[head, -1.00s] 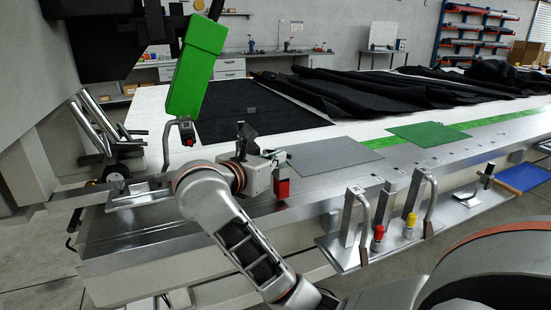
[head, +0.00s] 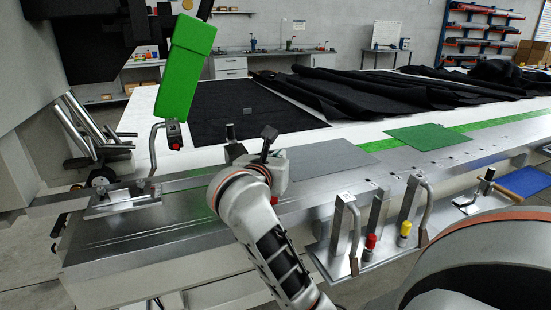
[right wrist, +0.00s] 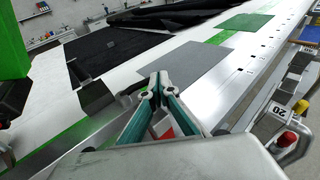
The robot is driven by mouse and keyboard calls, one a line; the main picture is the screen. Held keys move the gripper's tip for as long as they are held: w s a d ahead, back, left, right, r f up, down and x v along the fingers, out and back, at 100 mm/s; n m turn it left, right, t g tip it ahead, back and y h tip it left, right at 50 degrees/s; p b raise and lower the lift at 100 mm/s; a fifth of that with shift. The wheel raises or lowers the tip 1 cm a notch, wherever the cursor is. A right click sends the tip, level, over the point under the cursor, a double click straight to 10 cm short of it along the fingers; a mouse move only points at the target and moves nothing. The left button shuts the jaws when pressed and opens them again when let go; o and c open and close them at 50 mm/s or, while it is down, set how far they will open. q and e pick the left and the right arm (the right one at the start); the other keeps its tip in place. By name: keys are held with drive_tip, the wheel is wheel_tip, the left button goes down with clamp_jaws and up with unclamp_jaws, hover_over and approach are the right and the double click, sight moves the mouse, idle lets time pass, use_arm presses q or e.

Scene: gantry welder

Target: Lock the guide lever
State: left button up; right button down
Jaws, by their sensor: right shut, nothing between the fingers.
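A bent metal lever with a red-and-black end (head: 172,136) stands at the left of the machine bed, beside a silver carriage plate (head: 123,201). I cannot tell for certain which lever is the guide lever. My right gripper (head: 268,136) is above the metal bed, to the right of this lever and apart from it. In the right wrist view, its fingertips (right wrist: 158,84) meet with nothing between them. A small red part (head: 274,200) shows just below the gripper, mostly hidden by it. My left gripper is out of view.
A bracket at the front right carries metal posts, a bent lever (head: 425,212), a red knob (head: 370,242) and a yellow knob (head: 405,229). A green block (head: 184,65) hangs above the bed. A grey sheet (head: 328,160) and a green sheet (head: 416,138) lie flat.

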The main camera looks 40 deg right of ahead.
drive_tip(key=shift+w+d, duration=0.3)
drive_tip(key=shift+d, duration=0.3)
idle(0.3)
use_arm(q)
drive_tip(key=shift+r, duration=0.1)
